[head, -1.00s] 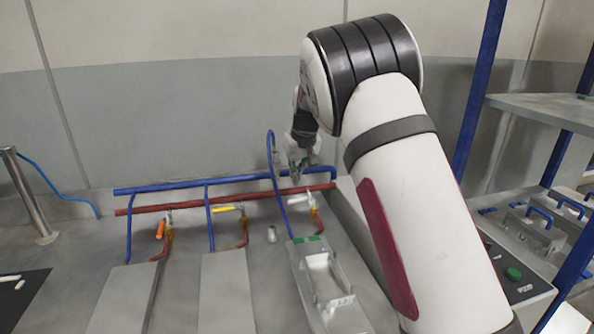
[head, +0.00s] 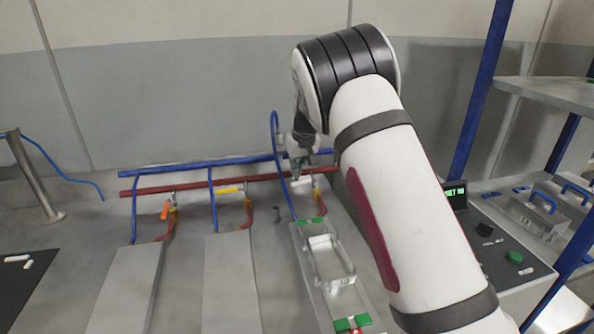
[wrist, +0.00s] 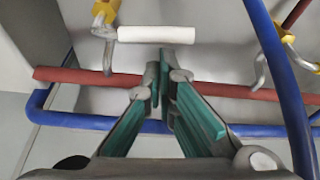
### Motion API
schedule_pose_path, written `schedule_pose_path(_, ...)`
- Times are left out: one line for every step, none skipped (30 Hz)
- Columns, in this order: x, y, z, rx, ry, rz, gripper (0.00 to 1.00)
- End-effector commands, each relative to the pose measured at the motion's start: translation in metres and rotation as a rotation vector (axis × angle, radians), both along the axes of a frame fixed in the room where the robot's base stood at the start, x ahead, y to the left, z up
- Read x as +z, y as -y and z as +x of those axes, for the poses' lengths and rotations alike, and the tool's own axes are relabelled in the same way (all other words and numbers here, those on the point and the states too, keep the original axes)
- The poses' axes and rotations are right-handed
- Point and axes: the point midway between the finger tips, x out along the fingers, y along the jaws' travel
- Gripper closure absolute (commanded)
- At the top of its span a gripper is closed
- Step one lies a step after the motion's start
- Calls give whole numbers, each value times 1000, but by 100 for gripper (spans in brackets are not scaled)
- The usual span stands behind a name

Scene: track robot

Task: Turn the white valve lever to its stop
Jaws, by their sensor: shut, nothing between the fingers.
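The white valve lever (wrist: 156,34) lies level across the top of the wrist view, its left end at a yellow valve body (wrist: 104,12). In the head view the white lever (head: 303,184) is small and partly hidden behind my gripper. My gripper (wrist: 159,66) is shut and empty, its green-padded fingers together. Its tips sit just below the lever's middle in the wrist view; I cannot tell whether they touch it. In the head view my gripper (head: 300,172) is right over the lever.
A red pipe (wrist: 230,90) and a blue pipe (wrist: 75,121) run behind the valves. A curved blue pipe (head: 277,150) rises close left of my gripper. Valves with an orange lever (head: 165,210) and a yellow lever (head: 228,190) stand left. A metal fixture (head: 328,262) lies in front.

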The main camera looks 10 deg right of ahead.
Motion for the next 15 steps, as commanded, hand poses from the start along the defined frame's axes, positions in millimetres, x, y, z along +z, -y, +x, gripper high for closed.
schedule_pose_path(0, 1, 0, 9, 1, 1, 100)
schedule_pose_path(0, 0, -1, 17, 1, 1, 100)
schedule_pose_path(0, 0, -2, 28, 0, 1, 100)
schedule_pose_path(0, 0, -2, 34, 0, 0, 100)
schedule_pose_path(-1, 0, -2, 38, 0, 1, 100)
schedule_pose_path(-1, -1, -3, 43, 0, 0, 100)
schedule_pose_path(-1, -1, -3, 46, -1, 1, 100)
schedule_pose_path(-1, -1, -3, 51, 0, 2, 100)
schedule_pose_path(-1, -1, -4, 57, 0, 1, 100)
schedule_pose_path(-1, -1, -4, 61, 0, 1, 100)
schedule_pose_path(-1, -1, -4, 66, 0, 1, 100)
schedule_pose_path(0, 0, -4, 71, 0, 2, 100)
schedule_pose_path(0, -1, -5, 76, 0, 1, 100)
schedule_pose_path(0, -1, -5, 81, 0, 1, 100)
schedule_pose_path(0, -1, -5, 89, 0, 1, 100)
